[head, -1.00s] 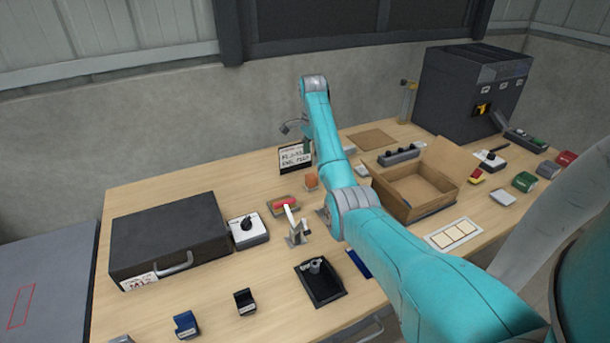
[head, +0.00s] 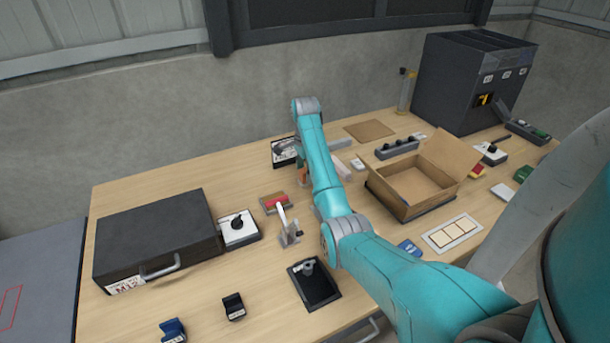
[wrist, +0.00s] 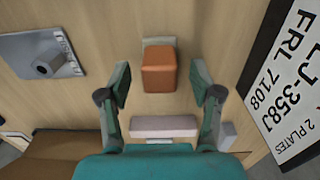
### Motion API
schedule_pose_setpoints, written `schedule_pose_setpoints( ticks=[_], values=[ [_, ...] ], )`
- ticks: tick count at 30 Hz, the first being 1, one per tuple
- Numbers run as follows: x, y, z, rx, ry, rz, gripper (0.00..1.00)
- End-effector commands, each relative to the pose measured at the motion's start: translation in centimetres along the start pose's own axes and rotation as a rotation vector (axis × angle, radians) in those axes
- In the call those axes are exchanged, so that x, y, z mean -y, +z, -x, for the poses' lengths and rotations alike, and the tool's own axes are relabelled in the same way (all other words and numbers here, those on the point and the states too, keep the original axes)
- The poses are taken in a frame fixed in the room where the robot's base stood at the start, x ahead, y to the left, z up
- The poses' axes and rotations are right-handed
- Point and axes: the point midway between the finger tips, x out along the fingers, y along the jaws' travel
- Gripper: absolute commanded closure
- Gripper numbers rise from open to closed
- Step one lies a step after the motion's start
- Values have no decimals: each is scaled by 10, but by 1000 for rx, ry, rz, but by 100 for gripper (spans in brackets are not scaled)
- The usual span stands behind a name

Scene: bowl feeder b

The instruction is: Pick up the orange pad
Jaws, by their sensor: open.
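The orange pad (wrist: 159,72) is a small block seen from above in the wrist view, with a grey piece at its far end. My gripper (wrist: 160,84) is open, with one finger to each side of the pad and a gap on both sides. The fingers do not touch it in the picture. In the head view a sliver of the orange pad (head: 302,172) shows beside my arm, which hides most of the rest.
A licence plate sign (wrist: 297,85) lies right of my gripper. A grey plate with a knob (wrist: 42,66) is at the left. A pinkish bar (wrist: 164,126) lies between my finger bases. The open cardboard box (head: 415,188) stands right of my arm; a black case (head: 155,240) is left.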

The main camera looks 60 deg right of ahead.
Motion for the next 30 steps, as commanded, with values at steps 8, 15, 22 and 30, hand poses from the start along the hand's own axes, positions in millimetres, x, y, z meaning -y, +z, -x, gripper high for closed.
schedule_pose_setpoints(
  ticks=[8, 15, 22, 30],
  values=[
    [-4, 2, -15, 0, -2, -4, 35],
    [-4, 2, -15, 0, -1, -4, 75],
    [-4, 2, -15, 0, -2, -4, 100],
    [-1, 0, -5, -1, -3, -2, 100]
  ],
)
